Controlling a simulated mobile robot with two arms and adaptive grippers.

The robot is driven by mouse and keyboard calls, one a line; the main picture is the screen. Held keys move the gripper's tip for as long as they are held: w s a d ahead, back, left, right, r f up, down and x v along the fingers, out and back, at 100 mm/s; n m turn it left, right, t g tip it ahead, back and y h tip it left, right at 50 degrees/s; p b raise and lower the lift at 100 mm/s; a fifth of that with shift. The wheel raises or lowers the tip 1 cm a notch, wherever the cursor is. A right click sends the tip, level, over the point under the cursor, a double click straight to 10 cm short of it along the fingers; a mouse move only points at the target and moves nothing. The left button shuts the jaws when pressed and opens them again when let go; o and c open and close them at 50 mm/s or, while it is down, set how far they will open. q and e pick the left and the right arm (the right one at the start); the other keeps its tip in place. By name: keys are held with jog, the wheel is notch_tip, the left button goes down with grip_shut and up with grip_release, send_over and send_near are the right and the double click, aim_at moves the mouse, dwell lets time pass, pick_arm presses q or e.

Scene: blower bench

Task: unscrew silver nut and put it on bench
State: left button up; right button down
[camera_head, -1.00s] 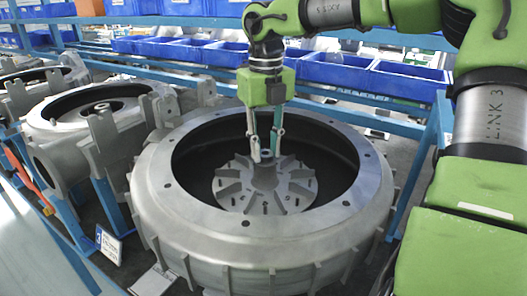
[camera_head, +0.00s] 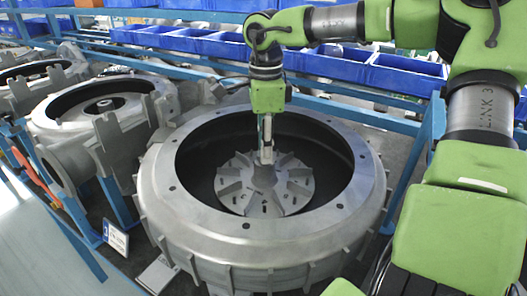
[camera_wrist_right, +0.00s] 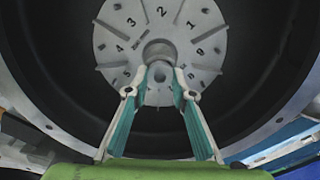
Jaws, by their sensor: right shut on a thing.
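The blower housing (camera_head: 165,215) is a large grey ring with a dark inside. A grey finned impeller (camera_head: 240,190) sits at its middle; in the wrist view it is a disc (camera_wrist_right: 118,50) with numbers. My right gripper (camera_head: 266,160) points down over the hub, its tips at hub height. In the wrist view its fingertips (camera_wrist_right: 160,78) stand either side of a small grey piece at the hub, which I take as the silver nut (camera_wrist_right: 160,73). The fingers mostly hide it in the head view. I cannot tell whether it is still on the shaft. My left gripper is not in view.
More grey housings (camera_head: 100,105) stand at the left. Blue bins (camera_head: 340,68) line the shelf behind, and a blue frame rail (camera_head: 350,115) runs behind the housing. The housing's raised rim surrounds my right gripper.

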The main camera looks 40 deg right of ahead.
jog(key=n+p, duration=0.1)
jog(key=n, duration=0.3)
jog(key=shift+s+d, duration=0.1)
jog(key=shift+d, duration=0.05)
jog(key=shift+f+n, duration=0.1)
jog(key=shift+n, duration=0.7)
jog(key=c, duration=2.1)
grip_release()
jog(key=shift+c, duration=0.2)
jog(key=shift+o, duration=0.6)
jog(key=shift+d, duration=0.2)
jog(key=shift+a, duration=0.1)
